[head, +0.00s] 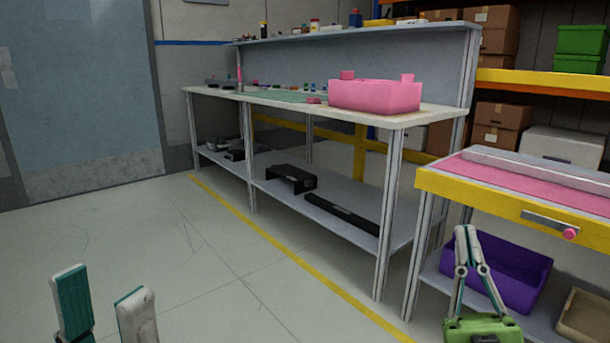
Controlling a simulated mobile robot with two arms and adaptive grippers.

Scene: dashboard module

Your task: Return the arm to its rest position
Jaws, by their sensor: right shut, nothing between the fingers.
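My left gripper (103,283) shows at the bottom left of the head view, in front of bare floor. Its two white fingers with teal pads stand upright and apart, with nothing between them. My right gripper (466,237) shows at the lower right, with a green body and white-and-teal fingers pointing up. Its fingertips meet and hold nothing. It appears in front of the side table's lower shelf and a purple bin (510,275); I cannot tell the gap between them. Most of both arms is out of view.
A long workbench (424,117) carries a pink box (375,96) and small items. A side table (435,183) with a yellow edge stands at the right, with a beige bin (585,318) below. Shelving with cardboard boxes is behind. The floor (190,260) at the left is clear.

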